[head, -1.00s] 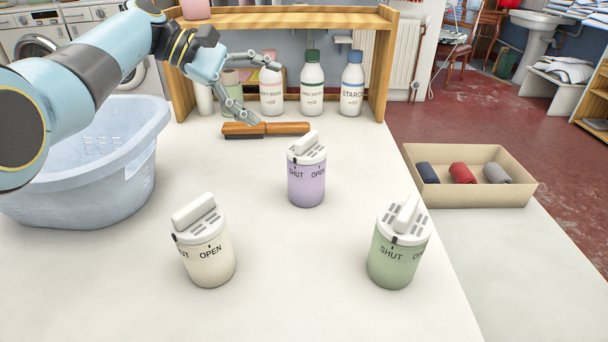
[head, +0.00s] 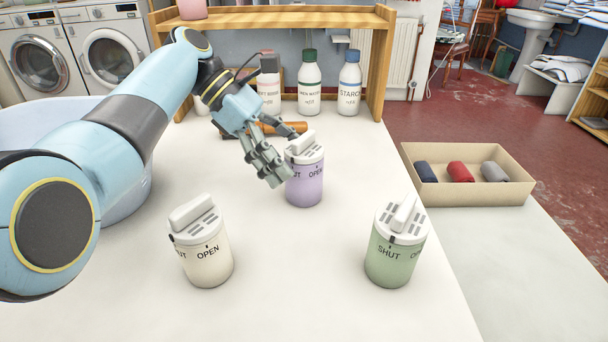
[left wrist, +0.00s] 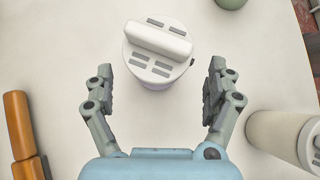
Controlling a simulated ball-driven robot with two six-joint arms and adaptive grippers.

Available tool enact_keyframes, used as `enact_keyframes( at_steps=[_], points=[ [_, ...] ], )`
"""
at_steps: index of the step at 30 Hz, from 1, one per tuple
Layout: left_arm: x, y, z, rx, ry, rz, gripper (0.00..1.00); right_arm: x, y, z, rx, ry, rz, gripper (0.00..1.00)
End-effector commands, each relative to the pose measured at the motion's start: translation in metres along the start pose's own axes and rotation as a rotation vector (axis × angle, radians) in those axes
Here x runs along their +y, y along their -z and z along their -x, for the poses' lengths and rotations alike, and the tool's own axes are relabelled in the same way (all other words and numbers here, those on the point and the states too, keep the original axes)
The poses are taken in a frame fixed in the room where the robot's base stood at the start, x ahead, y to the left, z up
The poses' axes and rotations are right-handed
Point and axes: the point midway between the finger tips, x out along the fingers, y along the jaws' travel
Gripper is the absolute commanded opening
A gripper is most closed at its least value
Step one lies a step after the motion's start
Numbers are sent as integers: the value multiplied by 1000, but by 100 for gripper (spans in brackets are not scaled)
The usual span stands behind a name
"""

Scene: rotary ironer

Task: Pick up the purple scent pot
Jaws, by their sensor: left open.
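The purple scent pot (head: 304,188) stands upright on the white table, with a white slotted lid and a raised bar on top. My left gripper (head: 287,158) is open, tilted downward just left of the pot, and partly covers its left side. In the left wrist view the pot's white lid (left wrist: 158,45) lies ahead, centred between the open fingers (left wrist: 161,72), with clear gaps on both sides. Nothing is held. My right gripper is not in view.
A white pot (head: 207,262) stands front left and a green pot (head: 392,262) front right. A wooden-handled brush (head: 285,128) lies behind the purple pot, partly hidden by my gripper. Bottles (head: 310,90) stand under a wooden shelf (head: 275,18). The middle foreground is clear.

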Motion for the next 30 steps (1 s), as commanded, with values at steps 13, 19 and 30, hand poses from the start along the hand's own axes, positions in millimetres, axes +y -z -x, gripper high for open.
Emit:
enact_keyframes(
  at_steps=[13,19,30],
  points=[
    [3,4,-50,-1,0,0,88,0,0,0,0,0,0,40],
    [3,4,-50,0,0,0,83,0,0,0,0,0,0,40],
    [3,4,-49,0,0,0,35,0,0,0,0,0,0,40]
  ],
)
